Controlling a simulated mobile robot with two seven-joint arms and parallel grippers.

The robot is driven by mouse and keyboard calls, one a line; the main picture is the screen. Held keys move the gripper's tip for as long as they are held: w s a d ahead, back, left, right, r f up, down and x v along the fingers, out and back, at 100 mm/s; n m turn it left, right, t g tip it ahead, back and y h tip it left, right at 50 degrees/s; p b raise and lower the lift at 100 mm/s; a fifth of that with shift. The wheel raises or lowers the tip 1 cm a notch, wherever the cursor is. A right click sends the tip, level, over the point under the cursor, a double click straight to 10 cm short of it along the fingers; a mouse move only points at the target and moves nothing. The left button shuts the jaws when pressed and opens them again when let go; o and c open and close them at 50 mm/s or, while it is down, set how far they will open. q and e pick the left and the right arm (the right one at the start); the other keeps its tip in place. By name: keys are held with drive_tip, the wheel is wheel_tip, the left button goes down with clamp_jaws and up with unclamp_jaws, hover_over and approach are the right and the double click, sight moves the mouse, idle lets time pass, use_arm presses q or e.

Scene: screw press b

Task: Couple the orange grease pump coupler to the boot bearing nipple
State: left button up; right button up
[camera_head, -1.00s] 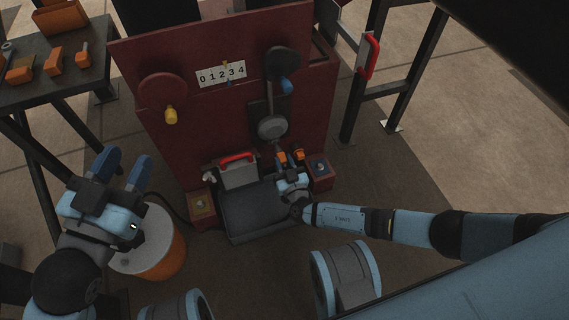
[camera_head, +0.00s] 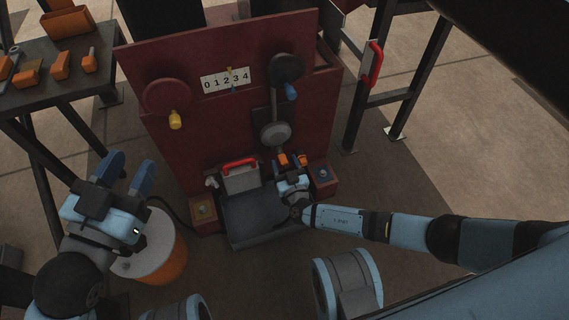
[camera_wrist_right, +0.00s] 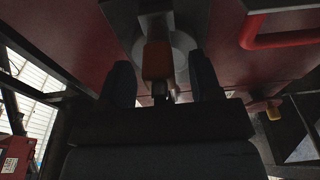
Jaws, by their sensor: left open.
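My right gripper (camera_head: 291,163) is at the front of the dark red press, right of the red-handled grey box. Small orange parts (camera_head: 282,160) show at its fingertips. In the right wrist view, an orange block (camera_wrist_right: 157,60) on a dark stem lies between the two dark fingers, with gaps on both sides. I cannot tell whether it is the coupler or whether it is gripped. My left gripper (camera_head: 128,170) is open and empty, above the white-topped orange drum (camera_head: 150,245). A dark hose (camera_head: 178,212) runs from the drum towards the press. I cannot make out the boot bearing nipple for certain.
Red blocks with small fittings stand left (camera_head: 203,212) and right (camera_head: 323,175) of the grey tray (camera_head: 265,230). The red handle (camera_head: 239,163) is close to the right gripper. Blue-grey rollers (camera_head: 345,280) are in front. A dark bench (camera_head: 55,90) holds orange items.

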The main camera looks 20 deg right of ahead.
drive_tip(key=shift+s, duration=0.1)
drive_tip(key=s, duration=0.2)
drive_tip(key=s+p, duration=0.1)
drive_tip(key=s, duration=0.2)
drive_tip(key=s+f, duration=0.1)
drive_tip(key=s, duration=0.1)
drive_tip(key=shift+s+d, duration=0.15)
